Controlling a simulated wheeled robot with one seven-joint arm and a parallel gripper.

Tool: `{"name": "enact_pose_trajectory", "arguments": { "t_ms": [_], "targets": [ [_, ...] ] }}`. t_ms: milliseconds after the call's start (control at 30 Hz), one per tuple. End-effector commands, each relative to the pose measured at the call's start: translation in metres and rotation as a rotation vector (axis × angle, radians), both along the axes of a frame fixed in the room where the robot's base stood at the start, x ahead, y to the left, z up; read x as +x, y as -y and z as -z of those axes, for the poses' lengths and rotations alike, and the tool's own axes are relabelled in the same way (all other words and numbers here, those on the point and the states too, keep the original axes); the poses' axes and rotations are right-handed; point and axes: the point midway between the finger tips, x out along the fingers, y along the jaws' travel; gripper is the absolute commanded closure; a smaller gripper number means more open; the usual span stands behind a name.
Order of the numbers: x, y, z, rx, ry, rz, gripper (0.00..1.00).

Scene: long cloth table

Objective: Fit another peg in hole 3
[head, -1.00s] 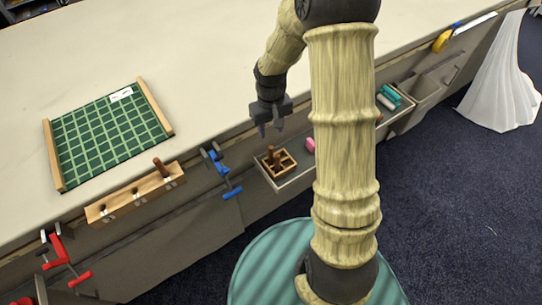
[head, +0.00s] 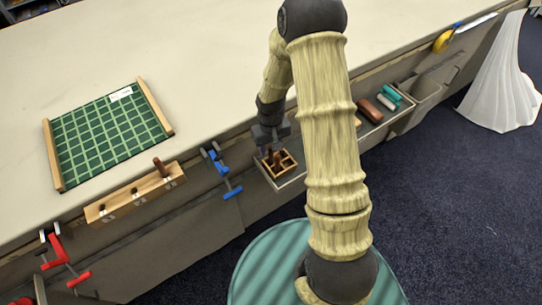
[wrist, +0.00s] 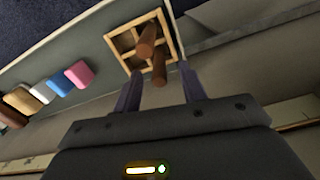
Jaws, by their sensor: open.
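The long wooden block (head: 120,206) lies along the table's front edge in the head view. A brown peg (head: 160,168) stands in its rightmost hole; the other holes look empty, and their labels are too small to read. A divided wooden box (head: 289,169) sits in the tray hung on the table front. Brown pegs stand in it; the wrist view shows two, an upper peg (wrist: 147,40) and a lower peg (wrist: 159,70). My gripper (head: 268,150) is open just above the box. In the wrist view its fingers (wrist: 158,82) are on either side of the lower peg.
A green grid mat (head: 105,137) lies on the table behind the block. Blue clamps (head: 222,170) and red clamps (head: 60,254) hang at the table edge. Coloured blocks (wrist: 60,84) lie along the tray. The table top behind is mostly clear.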

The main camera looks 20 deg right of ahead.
Motion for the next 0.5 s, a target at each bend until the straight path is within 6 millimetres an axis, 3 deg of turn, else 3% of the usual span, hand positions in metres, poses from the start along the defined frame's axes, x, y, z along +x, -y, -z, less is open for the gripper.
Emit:
{"name": "enact_pose_trajectory", "arguments": {
  "t_ms": [300,500],
  "targets": [
    [0.001,0.000,0.042,0.000,-0.003,-0.001,0.58],
    [0.001,0.000,0.047,0.000,0.000,0.000,0.58]
  ]
}}
